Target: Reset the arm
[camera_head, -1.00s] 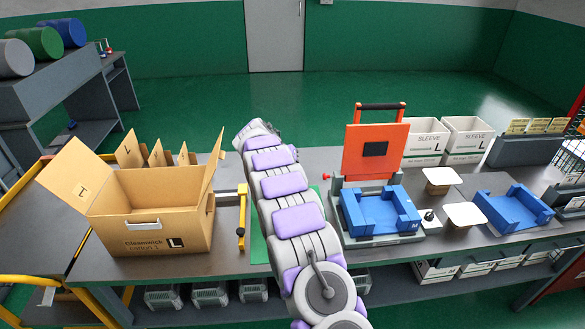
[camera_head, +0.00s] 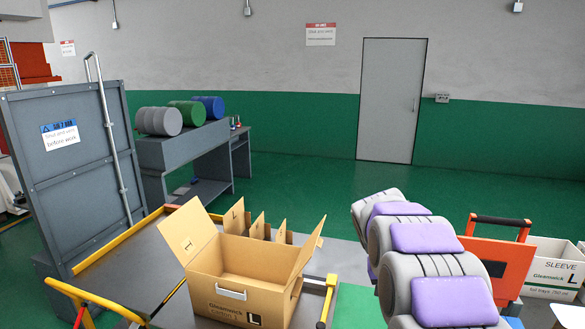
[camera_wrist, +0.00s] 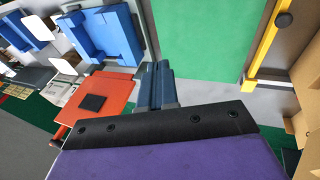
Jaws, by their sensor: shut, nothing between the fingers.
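My gripper (camera_wrist: 155,88) shows in the wrist view as two dark blue-grey fingers side by side, shut and empty. In the head view my grey and purple arm rises at the lower right, and my gripper is hidden there. The open cardboard carton (camera_head: 245,285) stands left of the arm. Its edge also shows at the right of the wrist view (camera_wrist: 295,75).
A blue fixture (camera_wrist: 105,35) lies at the upper left of the wrist view. A yellow bar (camera_head: 327,300) stands right of the carton. A white sleeve box (camera_head: 552,270) is at the right. A grey panel (camera_head: 75,165) and a yellow rail (camera_head: 120,240) are at the left.

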